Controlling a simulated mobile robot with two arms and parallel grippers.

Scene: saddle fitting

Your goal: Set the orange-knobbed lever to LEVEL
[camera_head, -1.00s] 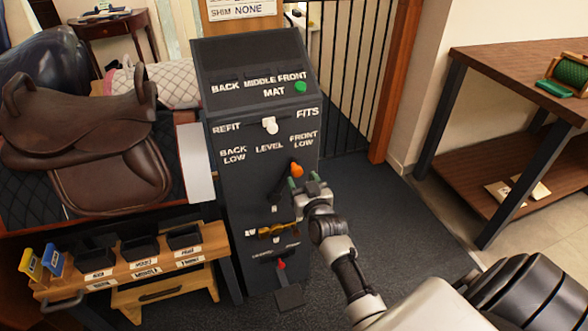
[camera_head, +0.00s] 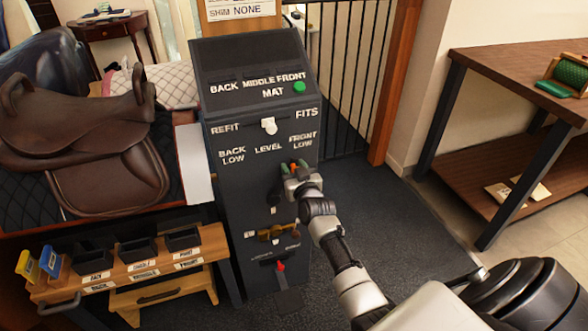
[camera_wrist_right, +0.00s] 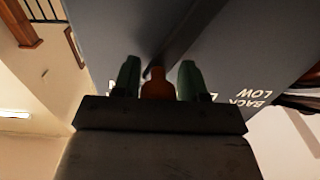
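The orange knob (camera_wrist_right: 157,84) of the lever sits between the two green fingertips of my right gripper (camera_wrist_right: 159,80) in the right wrist view, with a small gap on each side. In the head view my right gripper (camera_head: 294,170) is at the dark cabinet (camera_head: 235,190), just below the FRONT LOW label (camera_head: 303,139), and mostly hides the knob. The lever leans toward FRONT LOW, right of the LEVEL label (camera_head: 268,149). The right gripper is open around the knob. My left gripper is out of view.
Above the lever are a white knob (camera_head: 268,126) between REFIT and FITS and a green button (camera_head: 299,87). Below it are a brass-coloured part (camera_head: 277,232) and a red-tipped lever (camera_head: 281,266). A saddle (camera_head: 85,135) stands left. The floor right of the cabinet is clear.

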